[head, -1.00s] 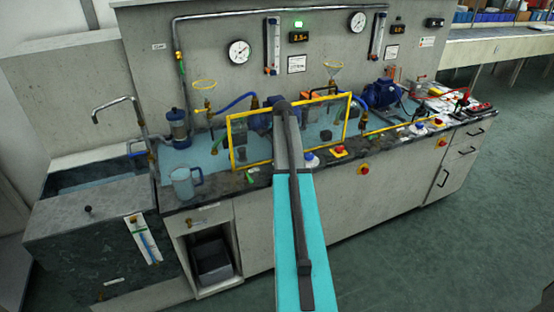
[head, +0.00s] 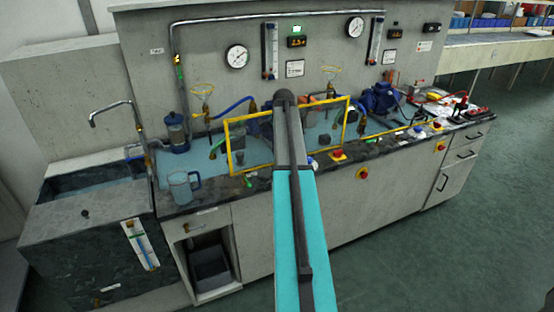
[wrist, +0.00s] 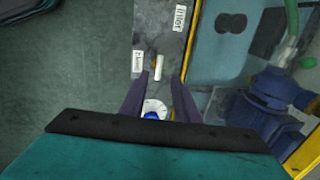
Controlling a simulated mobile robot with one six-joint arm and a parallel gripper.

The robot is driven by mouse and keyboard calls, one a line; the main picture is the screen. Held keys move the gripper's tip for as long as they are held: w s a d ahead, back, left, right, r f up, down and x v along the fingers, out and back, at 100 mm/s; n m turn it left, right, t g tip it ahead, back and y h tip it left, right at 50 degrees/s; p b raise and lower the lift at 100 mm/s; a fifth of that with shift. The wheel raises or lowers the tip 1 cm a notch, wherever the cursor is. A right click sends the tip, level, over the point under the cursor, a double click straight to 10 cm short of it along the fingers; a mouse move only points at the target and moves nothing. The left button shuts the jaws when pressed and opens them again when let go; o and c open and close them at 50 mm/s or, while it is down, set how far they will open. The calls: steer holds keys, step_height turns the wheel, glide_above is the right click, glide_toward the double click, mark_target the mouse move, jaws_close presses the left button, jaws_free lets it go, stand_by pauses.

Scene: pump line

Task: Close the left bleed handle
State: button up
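Small handles sit along the bench's front strip. In the head view a small green handle (head: 248,181) lies there in front of the yellow frame; I take it for the left bleed handle. In the wrist view a short pale handle (wrist: 158,67) lies beside a small white label, too blurred to read surely; it may be the same one. My gripper (wrist: 160,78) is open and empty, its dark fingers apart. The pale handle is just beyond the fingertips, roughly in line with the gap. My arm hides the gripper in the head view.
A blue knob on a white dial (wrist: 153,112) shows between the fingers. The yellow frame (head: 229,150) stands behind the strip, with a blue pump (wrist: 262,100) behind it. A clear jug (head: 181,187) stands left. A red button (head: 338,155) is right of my arm.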

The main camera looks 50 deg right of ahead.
step_height(320, 180, up, 7)
steer(key=s+b, duration=0.1)
steer(key=shift+a+r, duration=0.2)
steer(key=shift+a, duration=0.1)
steer(key=shift+s, duration=0.1)
stand_by(0.6)
